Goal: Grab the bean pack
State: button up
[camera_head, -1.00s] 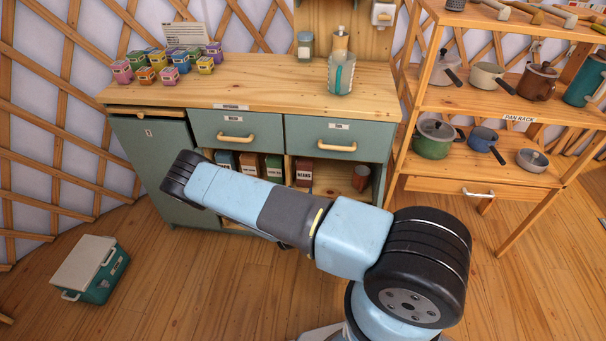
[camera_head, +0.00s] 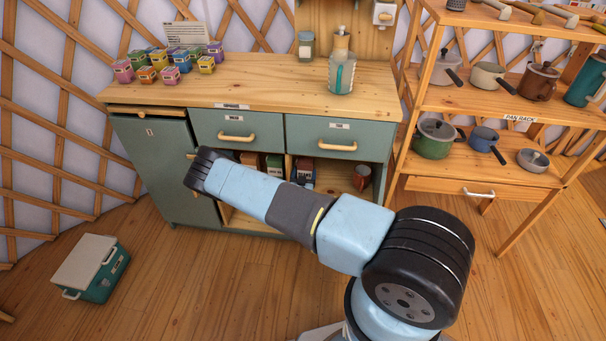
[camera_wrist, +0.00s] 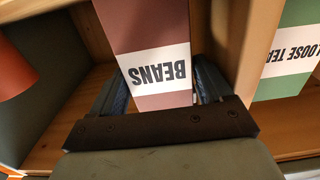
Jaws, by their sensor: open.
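The bean pack is a dull red-brown box with a white band reading BEANS; in the wrist view the pack (camera_wrist: 148,25) is at top centre, its lettering upside down. My gripper (camera_wrist: 162,88) is open, with one blue-grey finger on each side of the pack's near end. I cannot tell whether either finger touches it. In the head view the pack (camera_head: 304,170) stands in the open lower shelf of the green cabinet, partly hidden by my arm.
A green-and-white loose tea pack (camera_wrist: 285,60) stands beyond a wooden divider beside the beans. A red-orange can (camera_head: 361,178) is on the pack's other side. The cabinet (camera_head: 155,160) has two shut drawers above the shelf. A pan rack (camera_head: 480,100) stands at right.

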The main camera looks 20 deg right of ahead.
jog(key=shift+w, duration=0.1)
jog(key=c, duration=0.8)
jog(key=shift+d+r, duration=0.1)
jog(key=shift+c, duration=0.2)
